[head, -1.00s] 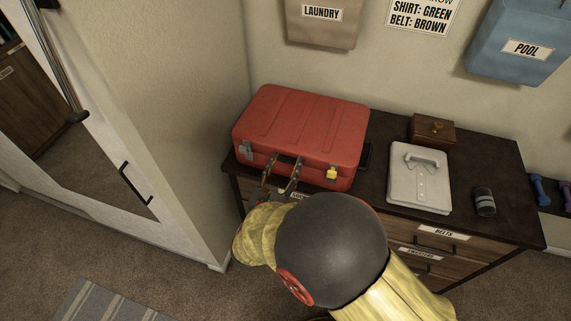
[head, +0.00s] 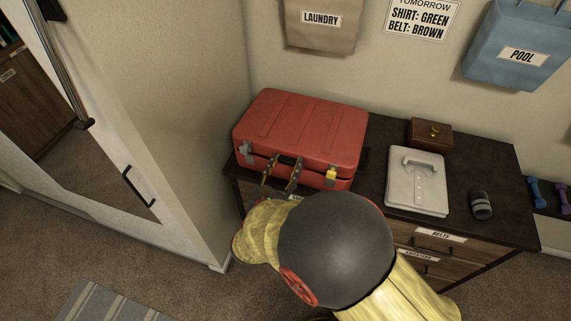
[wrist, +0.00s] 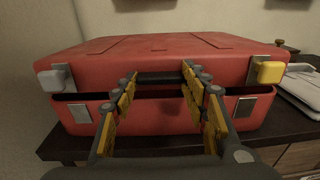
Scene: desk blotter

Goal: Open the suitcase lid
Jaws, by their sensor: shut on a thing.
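The red suitcase (head: 303,125) lies flat on the dresser. Its lid (wrist: 155,55) is raised a little at the front, with a dark gap above the suitcase base (wrist: 264,112). The grey left latch (wrist: 54,80) and yellow right latch (wrist: 268,72) hang on the lid, apart from the metal plates on the base. My gripper (head: 284,162) is at the suitcase front, its fingers shut on the dark handle (wrist: 160,77) on the lid edge. My arm hides the dresser front below in the head view.
A wall stands close left of the suitcase. Laundry (head: 322,28) and pool (head: 520,50) bags hang above.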

